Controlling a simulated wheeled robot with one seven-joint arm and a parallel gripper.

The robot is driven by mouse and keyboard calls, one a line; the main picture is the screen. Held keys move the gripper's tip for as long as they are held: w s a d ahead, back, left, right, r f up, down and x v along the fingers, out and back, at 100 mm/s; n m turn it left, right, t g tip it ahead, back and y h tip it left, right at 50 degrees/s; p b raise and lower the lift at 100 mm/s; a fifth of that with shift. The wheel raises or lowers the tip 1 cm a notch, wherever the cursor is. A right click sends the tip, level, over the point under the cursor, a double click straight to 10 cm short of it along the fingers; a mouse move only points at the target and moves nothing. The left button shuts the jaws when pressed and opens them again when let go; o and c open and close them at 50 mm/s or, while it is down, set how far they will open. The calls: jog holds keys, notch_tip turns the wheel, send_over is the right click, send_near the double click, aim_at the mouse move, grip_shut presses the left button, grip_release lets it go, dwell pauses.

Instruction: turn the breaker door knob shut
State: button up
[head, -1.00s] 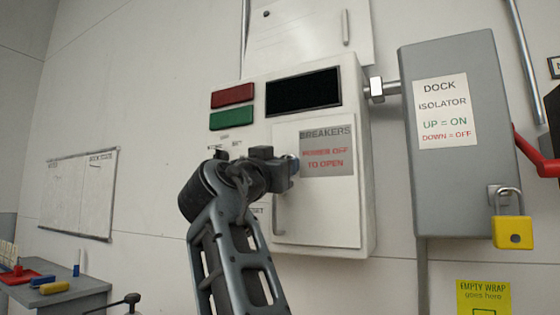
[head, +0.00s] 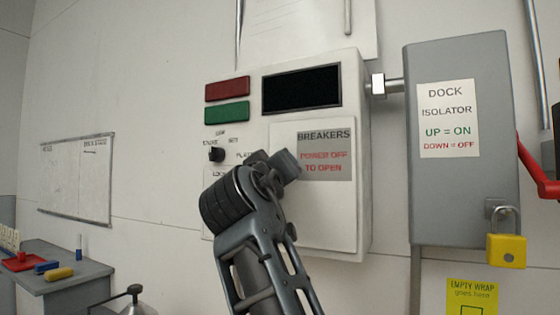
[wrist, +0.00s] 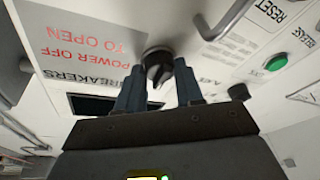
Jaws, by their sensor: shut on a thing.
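The breaker door (head: 325,220) is a white panel on the control box, with a grey label reading BREAKERS, POWER OFF TO OPEN (head: 325,155). It looks flush with the box. The door knob (wrist: 158,66) is small, round and dark with a raised grip, and shows in the wrist view beside the label. My gripper (wrist: 160,82) is shut on the knob, one finger on each side. In the head view my gripper (head: 287,164) is at the label's left edge and hides the knob.
A dark selector knob (head: 216,154) sits left of my wrist, below red (head: 227,89) and green (head: 227,112) buttons. The grey isolator box (head: 460,200), with a yellow padlock (head: 507,251) and red lever (head: 538,175), stands to the right.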

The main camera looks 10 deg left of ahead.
jog(key=shift+a, duration=0.1)
dwell(0.4)
jog(key=o, duration=1)
jog(key=shift+o, duration=0.2)
jog(key=shift+s, duration=0.15)
jog(key=d+b+v, duration=0.1)
jog(key=v, duration=0.6)
jog(key=shift+s+a+b, duration=0.25)
jog(key=shift+a+b, duration=0.05)
jog(key=shift+a, duration=0.2)
jog(key=shift+f, duration=0.1)
